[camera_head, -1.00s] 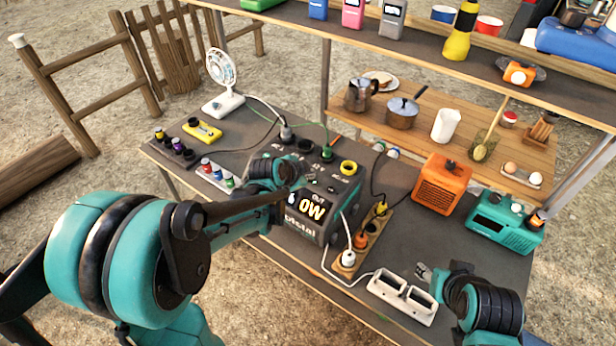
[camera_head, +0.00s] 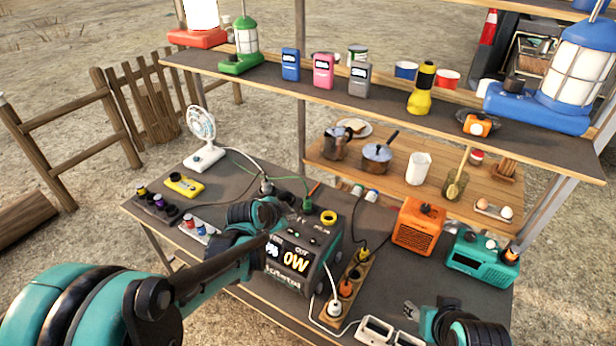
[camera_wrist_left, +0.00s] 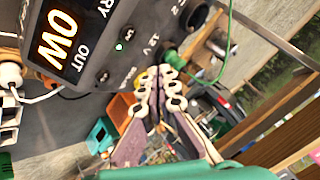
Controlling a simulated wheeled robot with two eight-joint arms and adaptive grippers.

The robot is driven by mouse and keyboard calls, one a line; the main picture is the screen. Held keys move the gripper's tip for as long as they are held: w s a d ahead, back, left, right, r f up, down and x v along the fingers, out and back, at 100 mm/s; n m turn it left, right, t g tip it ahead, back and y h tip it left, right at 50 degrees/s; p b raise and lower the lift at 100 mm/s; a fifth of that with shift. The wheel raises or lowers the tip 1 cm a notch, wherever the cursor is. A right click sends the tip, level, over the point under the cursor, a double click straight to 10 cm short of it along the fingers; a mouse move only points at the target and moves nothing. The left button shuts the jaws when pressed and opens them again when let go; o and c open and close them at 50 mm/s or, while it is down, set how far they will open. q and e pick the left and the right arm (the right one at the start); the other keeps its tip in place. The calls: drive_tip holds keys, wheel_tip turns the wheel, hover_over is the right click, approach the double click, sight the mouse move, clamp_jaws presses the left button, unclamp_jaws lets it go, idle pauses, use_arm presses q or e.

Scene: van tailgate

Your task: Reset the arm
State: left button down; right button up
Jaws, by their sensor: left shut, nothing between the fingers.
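My left arm comes in from the left in the head view. Its gripper (camera_head: 292,201) is over the top of the power station, close to the green plug (camera_head: 307,206). In the left wrist view the two fingers (camera_wrist_left: 158,76) are shut together with nothing between them. The power station (camera_head: 318,262) is a dark box whose lit display reads 0W; it also shows in the left wrist view (camera_wrist_left: 100,66). My right gripper (camera_head: 411,311) is small at the lower right, above the table by the white double socket; its jaw state is unclear.
A white fan (camera_head: 203,138) and yellow device (camera_head: 186,185) stand on the table's left. An orange heater (camera_head: 418,226) and teal radio (camera_head: 480,259) stand on the right. A power strip (camera_head: 348,287) with cables lies beside the station. An upper shelf (camera_head: 400,110) with lanterns overhangs the back.

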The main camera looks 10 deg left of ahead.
use_arm(q)
drive_tip(key=s+r+n+g+y+b, duration=0.1)
drive_tip(key=s+n, duration=1)
drive_tip(key=s, duration=1.3)
drive_tip(key=shift+s+a+r+n+g+y+b, duration=0.15)
drive_tip(key=shift+a+r+n+g+y+b, duration=0.1)
drive_tip(key=shift+a+n+g+y+b, duration=0.25)
drive_tip(key=shift+d, duration=0.15)
